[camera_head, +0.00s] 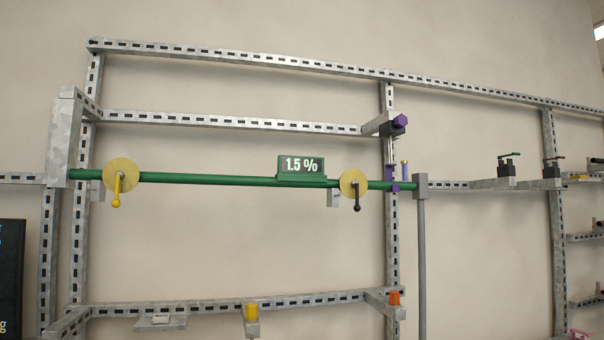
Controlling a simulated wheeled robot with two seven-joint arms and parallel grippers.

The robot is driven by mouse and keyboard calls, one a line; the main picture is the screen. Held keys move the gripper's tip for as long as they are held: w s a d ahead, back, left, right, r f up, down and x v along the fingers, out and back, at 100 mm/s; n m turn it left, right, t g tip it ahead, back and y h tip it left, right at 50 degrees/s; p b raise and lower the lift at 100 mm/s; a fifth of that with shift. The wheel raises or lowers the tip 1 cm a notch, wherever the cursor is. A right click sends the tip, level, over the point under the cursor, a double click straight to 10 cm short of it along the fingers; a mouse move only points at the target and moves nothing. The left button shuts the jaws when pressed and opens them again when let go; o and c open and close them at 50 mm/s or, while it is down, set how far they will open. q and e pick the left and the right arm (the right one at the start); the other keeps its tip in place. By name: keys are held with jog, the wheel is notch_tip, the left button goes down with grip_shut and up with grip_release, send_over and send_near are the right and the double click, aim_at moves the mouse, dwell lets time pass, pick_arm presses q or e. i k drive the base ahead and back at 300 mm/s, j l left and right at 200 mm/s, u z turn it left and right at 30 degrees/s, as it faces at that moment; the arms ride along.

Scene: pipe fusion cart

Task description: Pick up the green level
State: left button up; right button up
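The green level (301,178) is a small block with a display that reads "1.5 %". It sits on top of the long green pipe (225,179), right of the pipe's middle. The pipe runs nearly level across the metal frame, its right end slightly lower. A yellow disc with a yellow handle (117,190) is on the pipe at the left. Another yellow disc with a black handle (357,193) is just right of the level. Neither of my grippers is in view.
A slotted metal frame (240,120) stands before a beige wall. A grey post (422,260) rises at the pipe's right end. Purple parts (400,121), a yellow part (251,312) and an orange part (394,298) sit on brackets. The space before the level looks clear.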

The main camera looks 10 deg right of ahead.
aim_at(289, 168)
jog(key=l, duration=0.65)
jog(key=i+l+u, duration=0.15)
jog(key=l, duration=0.5)
